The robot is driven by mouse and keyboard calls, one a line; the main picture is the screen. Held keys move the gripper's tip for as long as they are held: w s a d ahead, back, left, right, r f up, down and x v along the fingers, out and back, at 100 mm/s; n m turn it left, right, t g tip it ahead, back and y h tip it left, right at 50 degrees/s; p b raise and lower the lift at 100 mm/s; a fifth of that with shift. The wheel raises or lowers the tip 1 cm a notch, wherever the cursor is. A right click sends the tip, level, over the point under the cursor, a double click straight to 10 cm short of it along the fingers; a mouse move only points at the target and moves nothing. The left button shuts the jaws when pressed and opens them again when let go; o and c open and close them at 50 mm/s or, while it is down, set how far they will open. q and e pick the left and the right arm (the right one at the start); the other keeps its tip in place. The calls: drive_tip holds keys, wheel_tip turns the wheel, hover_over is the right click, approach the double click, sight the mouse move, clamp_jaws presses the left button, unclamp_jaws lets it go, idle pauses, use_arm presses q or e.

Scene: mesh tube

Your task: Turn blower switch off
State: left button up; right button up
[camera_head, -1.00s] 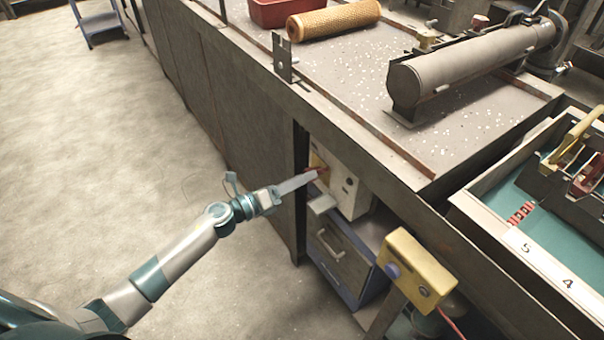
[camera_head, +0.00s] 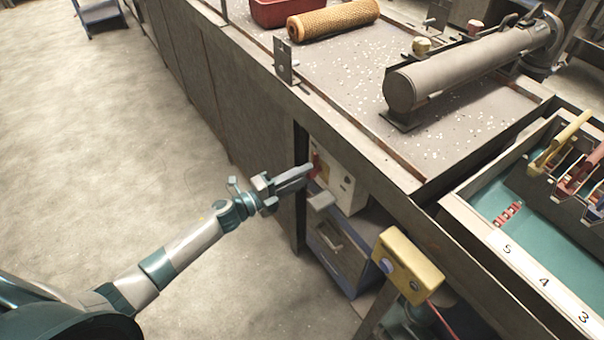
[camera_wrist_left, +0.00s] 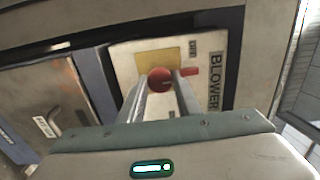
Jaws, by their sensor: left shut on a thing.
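The blower switch has a red handle (camera_head: 316,163) on a pale control box (camera_head: 338,182) set into the side of the bench. In the left wrist view its round red knob (camera_wrist_left: 159,79) sits between my two fingertips, in front of a yellow plate (camera_wrist_left: 158,62). The BLOWER label (camera_wrist_left: 215,80) and a smaller label (camera_wrist_left: 192,47), which seems to read OFF, are beside it. My left gripper (camera_head: 308,173) is shut on the red handle. The fingers hide part of the handle and plate. My right gripper is not in view.
A yellow box (camera_head: 408,264) on a post stands in front of the bench. A metal drawer (camera_head: 338,250) lies below the control box. A grey cylinder (camera_head: 460,75) and an orange mesh tube (camera_head: 333,19) lie on the bench top.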

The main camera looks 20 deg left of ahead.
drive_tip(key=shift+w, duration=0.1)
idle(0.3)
use_arm(q)
drive_tip(key=o, duration=1.1)
drive_tip(key=shift+c, duration=0.2)
drive_tip(key=b+v, duration=0.2)
drive_tip(key=v, duration=1.5)
drive_tip(key=shift+a, duration=0.2)
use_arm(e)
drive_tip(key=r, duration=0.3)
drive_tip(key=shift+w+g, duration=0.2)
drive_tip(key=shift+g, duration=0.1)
use_arm(q)
drive_tip(key=shift+s+f, duration=0.1)
drive_tip(key=shift+s, duration=0.05)
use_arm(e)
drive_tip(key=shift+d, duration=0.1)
